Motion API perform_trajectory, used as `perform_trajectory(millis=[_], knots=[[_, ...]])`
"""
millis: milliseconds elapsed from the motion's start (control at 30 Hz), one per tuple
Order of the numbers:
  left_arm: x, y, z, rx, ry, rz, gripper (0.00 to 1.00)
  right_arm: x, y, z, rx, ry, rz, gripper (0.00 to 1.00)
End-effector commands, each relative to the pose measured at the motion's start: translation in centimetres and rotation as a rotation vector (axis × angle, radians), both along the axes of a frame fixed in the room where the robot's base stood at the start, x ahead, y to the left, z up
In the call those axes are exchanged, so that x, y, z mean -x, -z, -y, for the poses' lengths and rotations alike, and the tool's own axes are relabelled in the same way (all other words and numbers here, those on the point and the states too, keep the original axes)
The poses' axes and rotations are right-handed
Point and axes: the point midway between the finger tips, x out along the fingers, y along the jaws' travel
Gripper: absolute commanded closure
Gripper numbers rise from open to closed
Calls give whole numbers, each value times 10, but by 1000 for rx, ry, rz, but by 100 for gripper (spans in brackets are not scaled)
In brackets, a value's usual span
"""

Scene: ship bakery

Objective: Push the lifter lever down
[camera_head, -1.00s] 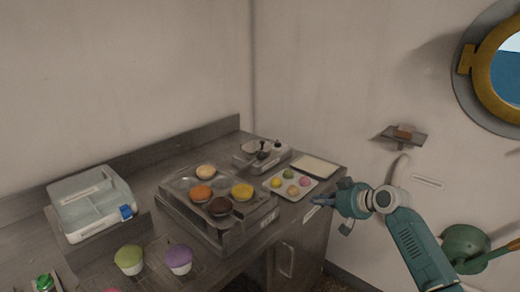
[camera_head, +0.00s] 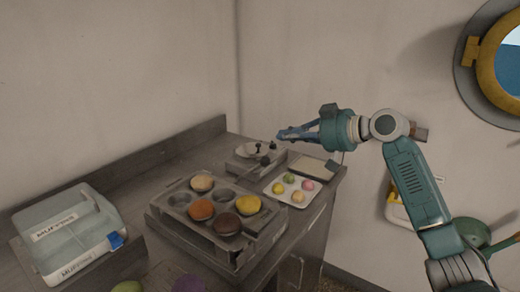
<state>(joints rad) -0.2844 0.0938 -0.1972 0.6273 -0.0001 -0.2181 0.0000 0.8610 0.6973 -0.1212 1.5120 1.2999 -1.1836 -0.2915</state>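A small metal device (camera_head: 240,161) with several black knobs (camera_head: 265,161) on short stems stands at the back of the counter. One of these may be the lifter lever; I cannot tell which. In front of it a muffin tin (camera_head: 178,200) with several muffins sits on a metal base (camera_head: 215,250). My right gripper (camera_head: 279,135) reaches in from the right, its blue fingers pointing left, near and seemingly above the knobs. The fingertips look close together, but I cannot tell whether they are shut. No object shows in them. My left gripper is out of view.
A small tray (camera_head: 270,188) with several coloured balls and a pale flat square (camera_head: 312,167) lie right of the device. A clear-lidded muffin box (camera_head: 72,240) stands at the left. Walls close off the counter behind and right. A round porthole (camera_head: 490,65) is at the upper right.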

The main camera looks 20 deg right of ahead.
Motion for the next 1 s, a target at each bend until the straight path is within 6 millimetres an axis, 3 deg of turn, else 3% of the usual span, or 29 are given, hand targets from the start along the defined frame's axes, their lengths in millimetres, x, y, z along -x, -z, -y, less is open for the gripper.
perform_trajectory(millis=[100, 267, 767, 1000], knots=[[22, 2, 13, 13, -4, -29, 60, 0, 0, 0, 0, 1, 0, 100], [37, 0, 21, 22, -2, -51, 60, -5, 1, -4, -2, 1, -1, 100], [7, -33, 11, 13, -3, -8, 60, -80, 31, -57, -3, -1, -3, 100], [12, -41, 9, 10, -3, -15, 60, -59, 58, -45, 0, 2, -3, 100]])
